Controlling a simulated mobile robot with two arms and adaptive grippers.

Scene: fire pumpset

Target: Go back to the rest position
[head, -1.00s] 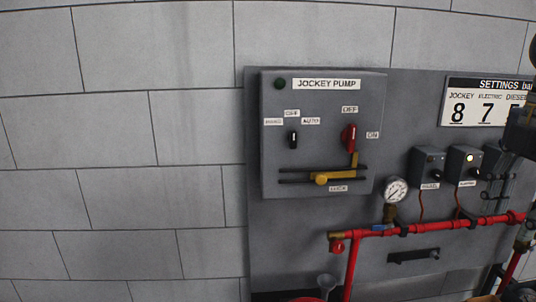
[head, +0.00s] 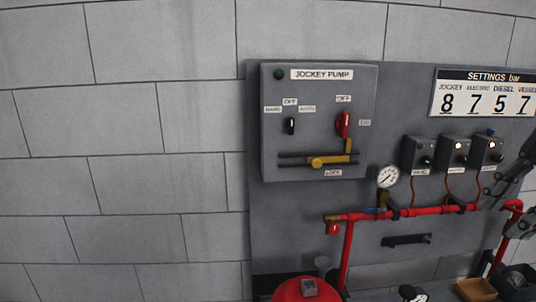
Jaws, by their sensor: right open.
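My right gripper (head: 494,194) is at the right edge of the head view, dark and partly cut off with its arm. It is open, with nothing seen between its fingers. It appears in front of the right end of the red pipe (head: 428,211), near the small control boxes; the exact gap cannot be told. My left gripper is not in view. The grey jockey pump panel (head: 273,160) is well to the left of the gripper. It carries a black selector switch (head: 291,126), a red handle (head: 344,125) standing upright and a yellow sliding lock (head: 318,161).
A pressure gauge (head: 388,177) stands on the red pipe. Three small boxes (head: 417,153) are mounted beneath the settings board (head: 487,96). A red rounded vessel (head: 290,290) and a tan bin (head: 477,289) are at the bottom. The grey wall (head: 120,120) at left is bare.

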